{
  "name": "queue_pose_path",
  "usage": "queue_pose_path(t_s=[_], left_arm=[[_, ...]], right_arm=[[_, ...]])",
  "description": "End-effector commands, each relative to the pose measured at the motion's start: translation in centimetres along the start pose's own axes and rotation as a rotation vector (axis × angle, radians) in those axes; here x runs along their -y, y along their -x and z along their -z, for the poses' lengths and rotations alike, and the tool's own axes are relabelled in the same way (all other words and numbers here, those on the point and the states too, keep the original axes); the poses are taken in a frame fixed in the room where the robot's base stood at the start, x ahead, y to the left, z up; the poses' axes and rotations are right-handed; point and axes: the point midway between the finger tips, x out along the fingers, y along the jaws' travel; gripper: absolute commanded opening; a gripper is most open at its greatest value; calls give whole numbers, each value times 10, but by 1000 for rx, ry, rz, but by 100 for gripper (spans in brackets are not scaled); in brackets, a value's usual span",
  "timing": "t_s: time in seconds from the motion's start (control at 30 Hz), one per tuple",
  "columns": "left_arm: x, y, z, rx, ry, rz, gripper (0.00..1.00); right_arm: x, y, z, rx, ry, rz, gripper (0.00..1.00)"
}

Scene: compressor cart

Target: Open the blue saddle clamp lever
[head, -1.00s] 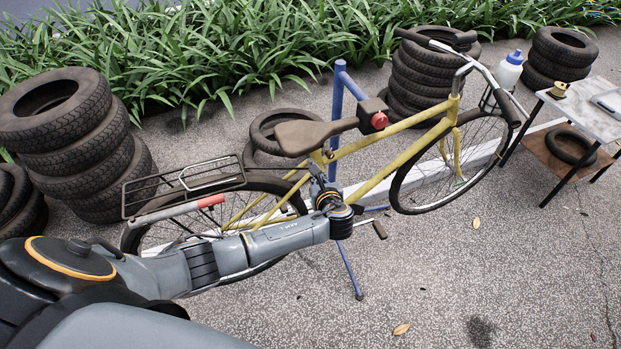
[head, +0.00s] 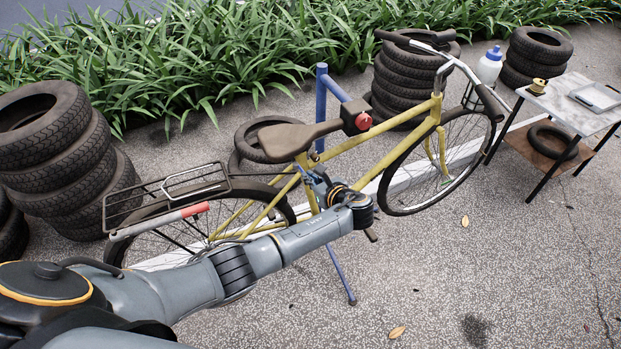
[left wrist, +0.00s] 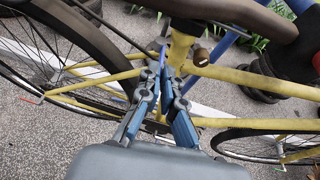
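The yellow bicycle (head: 368,143) is upright, with a brown saddle (head: 292,137) on its seat post. In the left wrist view, a small blue piece that looks like the saddle clamp lever (left wrist: 163,53) shows at the seat tube, just beyond my fingertips. My left gripper (head: 318,182) is at the frame just below the saddle. In the left wrist view, its blue-padded fingers (left wrist: 162,72) converge close together at the seat tube. The narrow gap and the lever's overlap with the tips hide whether they grip it. My right gripper is not in view.
A blue stand (head: 322,100) with a red-knobbed black clamp (head: 358,117) stands behind the bicycle. Tyre stacks (head: 62,165) are at the left and back. A small table (head: 575,104) is at the right. The pavement in front is clear.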

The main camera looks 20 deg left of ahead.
Motion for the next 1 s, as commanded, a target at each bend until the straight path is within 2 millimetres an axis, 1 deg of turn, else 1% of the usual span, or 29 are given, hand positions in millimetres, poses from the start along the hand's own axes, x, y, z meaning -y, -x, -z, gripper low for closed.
queue_pose_path(t_s=[0.07, 0.1, 0.17, 0.2, 0.47, 0.57, 0.67, 1.0], left_arm=[[1, 0, -3, 4, 3, 3, 0], [1, 0, -3, 4, 4, 3, 13], [1, 0, -3, 4, 3, 3, 25], [1, 0, -3, 3, 3, 3, 27], [1, 0, -1, 2, 2, 2, 27], [1, 5, -1, 1, 2, 3, 27], [2, 18, 0, 0, 2, 5, 27], [1, 89, -1, -1, 3, 5, 27]], right_arm=[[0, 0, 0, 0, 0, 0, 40], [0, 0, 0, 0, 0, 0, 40], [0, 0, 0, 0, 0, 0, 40], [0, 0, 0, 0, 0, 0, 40], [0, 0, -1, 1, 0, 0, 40], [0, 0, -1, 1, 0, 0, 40], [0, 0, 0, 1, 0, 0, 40], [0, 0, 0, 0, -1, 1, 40]])
